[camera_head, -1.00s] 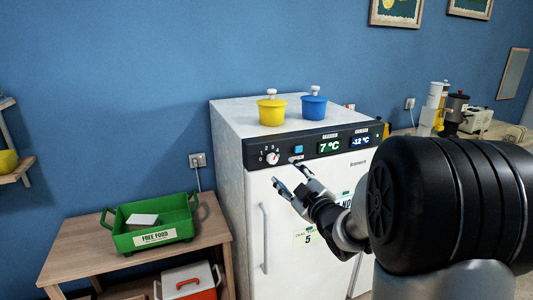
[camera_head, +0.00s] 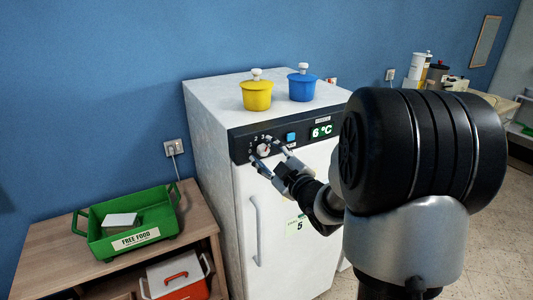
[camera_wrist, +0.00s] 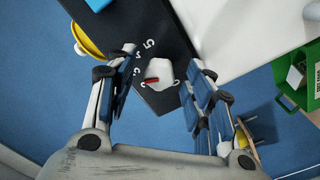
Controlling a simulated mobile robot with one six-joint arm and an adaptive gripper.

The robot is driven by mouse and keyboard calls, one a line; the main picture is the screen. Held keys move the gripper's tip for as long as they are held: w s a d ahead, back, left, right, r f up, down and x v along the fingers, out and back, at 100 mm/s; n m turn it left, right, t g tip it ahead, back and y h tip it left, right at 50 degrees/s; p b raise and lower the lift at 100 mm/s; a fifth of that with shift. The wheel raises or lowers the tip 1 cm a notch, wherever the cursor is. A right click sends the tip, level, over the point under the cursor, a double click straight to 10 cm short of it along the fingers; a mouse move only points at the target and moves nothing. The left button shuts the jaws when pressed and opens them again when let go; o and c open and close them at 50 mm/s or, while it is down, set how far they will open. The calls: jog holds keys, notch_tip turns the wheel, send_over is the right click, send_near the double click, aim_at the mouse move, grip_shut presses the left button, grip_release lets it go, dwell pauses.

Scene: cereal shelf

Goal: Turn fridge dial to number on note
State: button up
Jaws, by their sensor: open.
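The white fridge (camera_head: 212,135) has a dark control panel with a round white dial (camera_head: 264,149) at its left end. In the wrist view the dial (camera_wrist: 162,70) has a red pointer mark facing left, with numbers around it; the exact number it points at is unclear. The note (camera_head: 299,224) on the fridge door shows a 5. A green display (camera_head: 321,131) reads 6 °C. My gripper (camera_head: 262,151) is open at the dial. In the wrist view its fingers lie on either side of the dial, with visible gaps; whether they touch is unclear.
A yellow pot (camera_head: 257,95) and a blue pot (camera_head: 302,87) stand on the fridge. A green bin (camera_head: 104,251) sits on a wooden table (camera_head: 45,252) at left, with a red-and-white cooler (camera_head: 180,280) beneath. My arm hides the panel's right end.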

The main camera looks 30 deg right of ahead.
jog(key=shift+c, duration=0.5)
jog(key=c, duration=1)
jog(key=shift+o, duration=0.2)
jog(key=shift+m, duration=0.4)
jog(key=m, duration=0.2)
jog(key=shift+m, duration=0.4)
jog(key=m, duration=0.4)
jog(key=shift+a+m, duration=0.1)
jog(key=shift+m, duration=0.2)
jog(key=m+p, duration=0.1)
jog(key=m, duration=0.2)
jog(key=shift+r+m, duration=0.1)
jog(key=shift+m, duration=0.2)
jog(key=shift+m+p, duration=0.55)
jog(key=shift+m, duration=1.45)
